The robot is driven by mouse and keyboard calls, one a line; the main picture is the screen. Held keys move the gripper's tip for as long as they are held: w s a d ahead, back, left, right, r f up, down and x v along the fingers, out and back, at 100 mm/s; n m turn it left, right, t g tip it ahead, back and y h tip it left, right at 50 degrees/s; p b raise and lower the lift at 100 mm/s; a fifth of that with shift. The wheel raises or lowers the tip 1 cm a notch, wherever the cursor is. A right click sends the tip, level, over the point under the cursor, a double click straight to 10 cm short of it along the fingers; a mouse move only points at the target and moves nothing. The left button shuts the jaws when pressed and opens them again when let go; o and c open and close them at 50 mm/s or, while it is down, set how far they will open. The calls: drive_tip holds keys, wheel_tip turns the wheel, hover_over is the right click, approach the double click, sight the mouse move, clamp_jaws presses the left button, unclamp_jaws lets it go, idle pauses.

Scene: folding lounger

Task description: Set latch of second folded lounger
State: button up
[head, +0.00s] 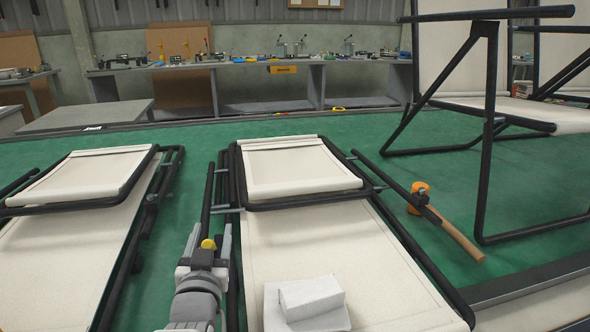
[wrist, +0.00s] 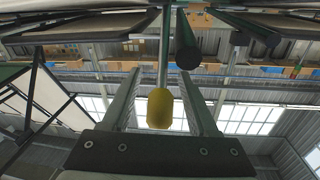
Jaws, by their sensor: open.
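A folded lounger (head: 330,245) with cream fabric and a black tube frame lies in the middle of the head view, its smaller panel (head: 296,165) folded flat on top. Another folded lounger (head: 60,250) lies to its left. My gripper (head: 209,232) is open at the middle lounger's left side rail. A yellow knob (head: 208,244) sits between its fingers. In the wrist view the yellow knob (wrist: 160,107) caps a thin metal rod, apparently the latch, and shows between the two fingers (wrist: 161,76) with a gap on each side. Contact with the fingers is not visible.
A white block (head: 310,298) lies on the middle lounger's fabric. A mallet (head: 440,215) with an orange head and wooden handle lies on the green surface (head: 400,180) to the right. An unfolded lounger (head: 487,130) stands at right. Workbenches (head: 250,68) line the back wall.

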idle(0.3)
clamp_jaws()
idle(1.3)
